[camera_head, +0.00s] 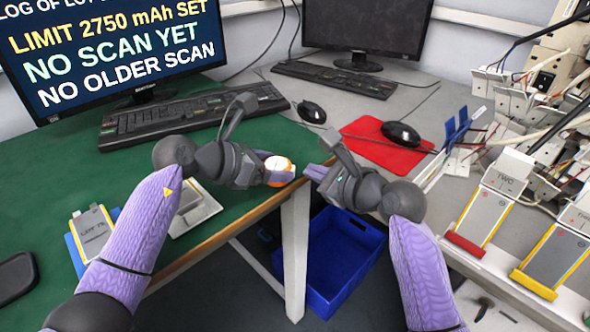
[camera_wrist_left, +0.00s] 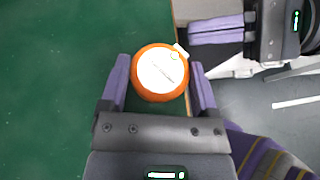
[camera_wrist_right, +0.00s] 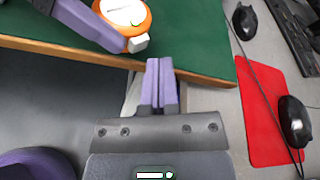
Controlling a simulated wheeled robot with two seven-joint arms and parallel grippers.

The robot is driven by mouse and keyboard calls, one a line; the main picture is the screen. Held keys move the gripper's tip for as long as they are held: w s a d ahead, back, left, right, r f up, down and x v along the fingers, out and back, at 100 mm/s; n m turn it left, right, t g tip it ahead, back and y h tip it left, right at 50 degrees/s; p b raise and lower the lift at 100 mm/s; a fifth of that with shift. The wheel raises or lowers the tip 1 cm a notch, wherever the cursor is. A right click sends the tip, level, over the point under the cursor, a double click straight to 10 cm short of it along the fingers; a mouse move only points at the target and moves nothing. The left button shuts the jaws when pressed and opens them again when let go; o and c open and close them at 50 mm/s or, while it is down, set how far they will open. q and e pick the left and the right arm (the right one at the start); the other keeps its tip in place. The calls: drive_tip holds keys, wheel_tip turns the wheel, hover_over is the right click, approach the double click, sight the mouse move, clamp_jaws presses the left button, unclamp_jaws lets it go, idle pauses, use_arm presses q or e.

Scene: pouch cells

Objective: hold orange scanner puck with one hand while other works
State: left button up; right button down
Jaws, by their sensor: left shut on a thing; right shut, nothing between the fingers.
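The orange scanner puck (camera_head: 280,168) with a white top is held by my left gripper (camera_head: 278,170) near the corner of the green table. In the left wrist view the puck (camera_wrist_left: 160,72) sits between the two purple fingers (camera_wrist_left: 160,84), with a small white tab at its upper right. My right gripper (camera_head: 318,170) is shut and empty, just right of the puck and apart from it. In the right wrist view its fingers (camera_wrist_right: 159,85) are pressed together by the green table's edge, and the puck (camera_wrist_right: 126,14) shows at the top left.
Pouch cells (camera_head: 92,232) lie at the left of the green table (camera_head: 240,215). Labelled cells (camera_head: 487,205) stand in holders at right, by cables. A blue bin (camera_head: 335,258) is below the gap between tables. A red mat (camera_head: 380,148) bears a mouse. The monitor (camera_head: 110,45) reads "NO SCAN YET".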

drive_tip(key=d, duration=0.5)
drive_tip(key=shift+s, duration=0.2)
idle(0.6)
use_arm(q)
drive_tip(key=o, duration=0.7)
drive_tip(key=shift+o, duration=0.2)
drive_tip(key=v, duration=1.2)
